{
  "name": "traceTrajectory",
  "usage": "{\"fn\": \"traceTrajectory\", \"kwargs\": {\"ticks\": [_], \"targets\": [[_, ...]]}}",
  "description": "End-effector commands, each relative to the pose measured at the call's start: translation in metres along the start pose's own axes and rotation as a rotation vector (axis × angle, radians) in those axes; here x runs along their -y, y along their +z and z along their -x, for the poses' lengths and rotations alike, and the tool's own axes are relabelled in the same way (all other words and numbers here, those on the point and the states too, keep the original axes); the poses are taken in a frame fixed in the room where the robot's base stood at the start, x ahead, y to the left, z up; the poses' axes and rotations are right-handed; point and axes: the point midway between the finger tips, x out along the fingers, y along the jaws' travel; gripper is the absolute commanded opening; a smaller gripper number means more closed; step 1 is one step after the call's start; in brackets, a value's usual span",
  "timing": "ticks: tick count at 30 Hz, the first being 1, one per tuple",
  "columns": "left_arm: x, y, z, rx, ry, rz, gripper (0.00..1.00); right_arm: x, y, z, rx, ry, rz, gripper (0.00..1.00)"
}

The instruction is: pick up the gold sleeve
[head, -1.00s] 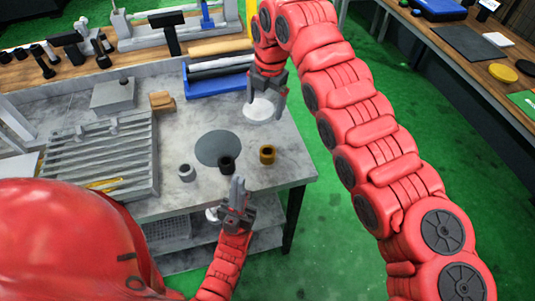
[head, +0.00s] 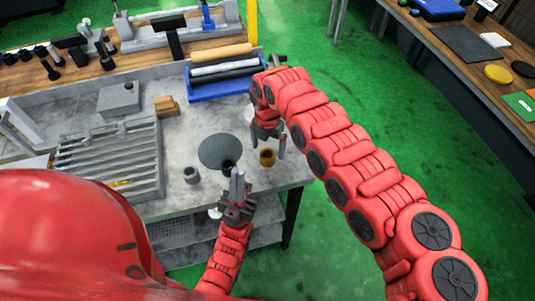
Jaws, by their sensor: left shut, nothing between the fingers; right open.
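The gold sleeve (head: 267,158) stands upright on the grey table near its right edge. My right gripper (head: 267,151) is open and points down, with one finger showing on each side of the sleeve in the head view. I cannot tell whether the fingertips are level with the sleeve or still above it. My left gripper (head: 238,172) is shut and empty, at the table's front edge, left of and nearer than the gold sleeve.
A black sleeve (head: 229,164) stands close by my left gripper's tips, and a grey sleeve (head: 191,175) farther left. A dark round disc (head: 213,151) lies behind them. A blue tray (head: 221,87) with rods and a slatted grey rack (head: 110,160) occupy the table.

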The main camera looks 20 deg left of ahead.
Motion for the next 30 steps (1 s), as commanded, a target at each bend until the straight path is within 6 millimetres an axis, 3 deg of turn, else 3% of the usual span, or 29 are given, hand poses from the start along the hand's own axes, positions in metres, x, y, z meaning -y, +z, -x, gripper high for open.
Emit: {"fn": "traceTrajectory", "kwargs": {"ticks": [2,7,16,30], "targets": [[0.001,-0.003,-0.019,0.0,0.0,0.0,0.0,0.0,-0.005,-0.008,-0.008,-0.005,0.002,0.96],[0.001,-0.004,-0.021,0.0,0.0,0.0,0.0,-0.001,-0.003,-0.032,-0.003,0.0,0.0,0.96],[0.001,-0.004,-0.021,0.0,0.0,0.0,0.0,-0.001,-0.002,-0.038,0.0,0.0,-0.001,0.96],[0.001,-0.004,-0.021,0.0,0.0,0.0,0.0,0.0,-0.002,-0.037,-0.001,0.0,-0.001,0.11]]}}
